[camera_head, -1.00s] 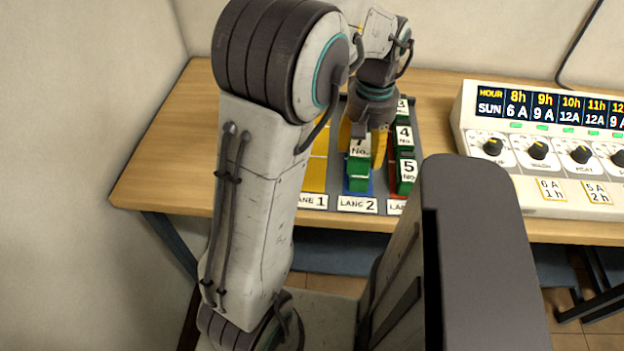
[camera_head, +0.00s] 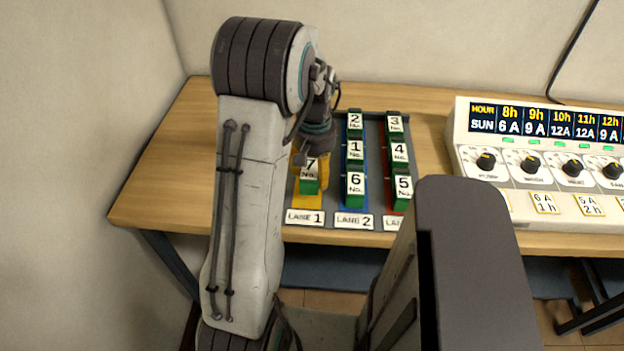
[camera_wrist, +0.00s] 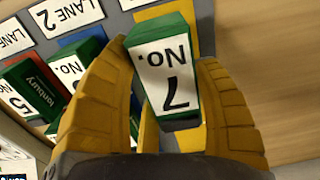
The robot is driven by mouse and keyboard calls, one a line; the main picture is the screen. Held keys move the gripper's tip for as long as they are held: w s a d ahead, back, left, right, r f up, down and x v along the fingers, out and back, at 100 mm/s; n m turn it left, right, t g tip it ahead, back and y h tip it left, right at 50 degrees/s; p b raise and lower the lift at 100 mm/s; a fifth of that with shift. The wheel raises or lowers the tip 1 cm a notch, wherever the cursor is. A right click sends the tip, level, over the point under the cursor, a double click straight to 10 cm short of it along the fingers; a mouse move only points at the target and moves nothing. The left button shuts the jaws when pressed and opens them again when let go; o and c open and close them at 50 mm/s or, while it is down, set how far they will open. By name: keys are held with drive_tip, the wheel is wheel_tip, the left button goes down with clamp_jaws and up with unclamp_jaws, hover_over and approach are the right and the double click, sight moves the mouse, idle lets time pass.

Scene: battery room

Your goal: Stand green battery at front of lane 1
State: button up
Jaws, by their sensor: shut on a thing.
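My gripper (camera_head: 311,163) has yellow fingers and is shut on the green battery with a white label reading No. 7 (camera_head: 310,178). The battery is upright over the front part of the yellow lane 1 strip (camera_head: 303,202), just behind the LANE 1 sign (camera_head: 305,217). I cannot tell whether its base touches the strip. In the wrist view the No. 7 battery (camera_wrist: 163,70) sits between the two fingers (camera_wrist: 165,105), its label facing the camera. My arm hides part of lane 1's left side.
The blue lane 2 beside it holds batteries No. 6 (camera_head: 355,188), No. 1 (camera_head: 355,151) and No. 2 (camera_head: 355,122). The red lane on the right holds No. 5 (camera_head: 402,190), No. 4 (camera_head: 398,154) and No. 3. A control panel (camera_head: 540,165) stands at the right.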

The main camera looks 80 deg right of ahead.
drive_tip(key=shift+w+d+f, duration=0.15)
drive_tip(key=shift+w+d, duration=0.05)
drive_tip(key=shift+w, duration=0.1)
drive_tip(key=shift+f, duration=2.05)
drive_tip(key=shift+f, duration=0.15)
drive_tip(key=o, duration=1.2)
drive_tip(key=shift+o, duration=0.2)
